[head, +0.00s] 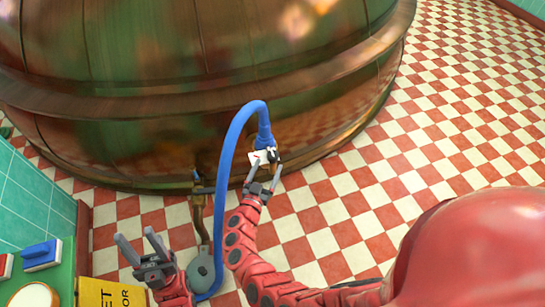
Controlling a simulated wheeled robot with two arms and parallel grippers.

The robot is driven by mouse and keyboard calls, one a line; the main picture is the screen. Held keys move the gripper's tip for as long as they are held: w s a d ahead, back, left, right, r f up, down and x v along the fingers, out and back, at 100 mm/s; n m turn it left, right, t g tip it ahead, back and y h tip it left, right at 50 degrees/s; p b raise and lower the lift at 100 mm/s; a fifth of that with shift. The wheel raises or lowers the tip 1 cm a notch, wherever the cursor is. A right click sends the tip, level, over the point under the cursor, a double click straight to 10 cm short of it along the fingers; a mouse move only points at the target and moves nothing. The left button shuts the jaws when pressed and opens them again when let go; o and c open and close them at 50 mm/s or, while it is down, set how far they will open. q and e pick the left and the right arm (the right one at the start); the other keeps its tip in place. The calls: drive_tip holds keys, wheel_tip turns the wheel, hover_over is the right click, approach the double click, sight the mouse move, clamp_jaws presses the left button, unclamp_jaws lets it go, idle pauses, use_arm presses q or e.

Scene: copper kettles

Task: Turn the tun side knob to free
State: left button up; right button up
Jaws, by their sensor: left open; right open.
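The tun is the large copper vessel (190,90) filling the upper left. A blue hose (226,165) arcs up from the floor and ends in a blue cuff (265,137) at the tun's lower side. Just below the cuff is a small white fitting (257,157) with red and dark marks; I cannot tell whether it is the side knob. My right gripper (264,170) is open, with its fingers at this fitting; contact is unclear and the fingers partly hide it. My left gripper (138,238) is open and empty at the lower left, away from the tun.
A brass pipe (197,212) stands before the tun above a grey round part (201,270). At the lower left are a green counter with a blue block (42,255), and a yellow sign (105,293). The checkered floor (470,110) is clear at right.

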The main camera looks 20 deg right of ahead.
sight(271, 161)
drive_tip(key=x, duration=0.5)
drive_tip(key=shift+w+d+b, duration=0.25)
drive_tip(key=shift+w+b, duration=0.05)
drive_tip(key=shift+b, duration=0.05)
clamp_jaws()
